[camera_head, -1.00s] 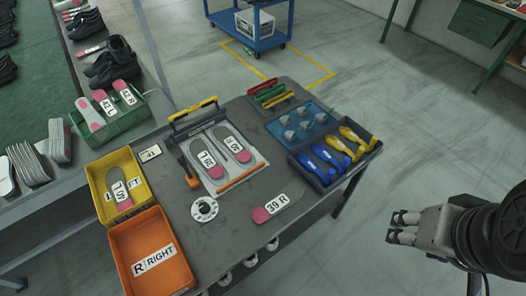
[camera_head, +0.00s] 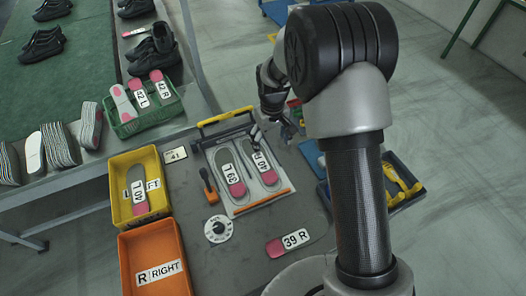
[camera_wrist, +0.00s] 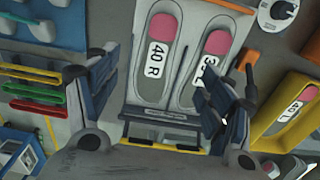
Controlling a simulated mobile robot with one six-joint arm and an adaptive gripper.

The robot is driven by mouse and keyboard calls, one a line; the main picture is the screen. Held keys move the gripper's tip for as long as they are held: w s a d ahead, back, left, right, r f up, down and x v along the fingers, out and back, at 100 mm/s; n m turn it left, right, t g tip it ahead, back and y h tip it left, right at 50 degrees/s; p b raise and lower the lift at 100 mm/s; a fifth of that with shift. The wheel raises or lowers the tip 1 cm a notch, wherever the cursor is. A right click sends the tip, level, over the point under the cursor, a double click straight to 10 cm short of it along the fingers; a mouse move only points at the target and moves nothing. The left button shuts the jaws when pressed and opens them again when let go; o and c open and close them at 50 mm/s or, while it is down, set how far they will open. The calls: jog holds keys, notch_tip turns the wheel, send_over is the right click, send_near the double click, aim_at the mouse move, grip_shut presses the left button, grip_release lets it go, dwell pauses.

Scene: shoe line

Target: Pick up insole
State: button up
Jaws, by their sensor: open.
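In the head view, a grey insole with a pink heel marked 39 L (camera_head: 230,172) lies in the left slot of the fixture. An insole marked 40 R (camera_head: 263,167) lies in the right slot. Both also show in the wrist view, as the 40 R insole (camera_wrist: 157,52) and the partly hidden 39 L insole (camera_wrist: 212,60). My gripper (camera_head: 275,132) is open and empty above the fixture's back end. In the wrist view, the fingers of my gripper (camera_wrist: 165,100) spread either side of the 40 R insole, apart from it. A 39 R insole (camera_head: 291,243) lies on the table.
A yellow bin (camera_head: 117,210) holds a 40 L insole (camera_head: 138,191). An orange bin (camera_head: 128,285) labelled RIGHT stands in front of it. A round dial (camera_head: 217,229) lies near the fixture. A green crate (camera_head: 125,130) holds 42 L and 42 R insoles. My arm hides the table's right part.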

aim_at(268, 173)
jog(key=f+b, duration=0.1)
jog(key=f, duration=0.5)
jog(key=f+b, duration=0.2)
jog(key=f, duration=0.5)
jog(key=f+b, duration=0.2)
jog(key=f, duration=0.4)
jog(key=shift+w+a+f, duration=0.2)
jog(key=shift+a, duration=0.1)
jog(key=shift+c, duration=0.4)
jog(key=c, duration=1)
jog(key=shift+r, duration=0.15)
notch_tip(268, 173, up, 20)
jog(key=p, duration=0.5)
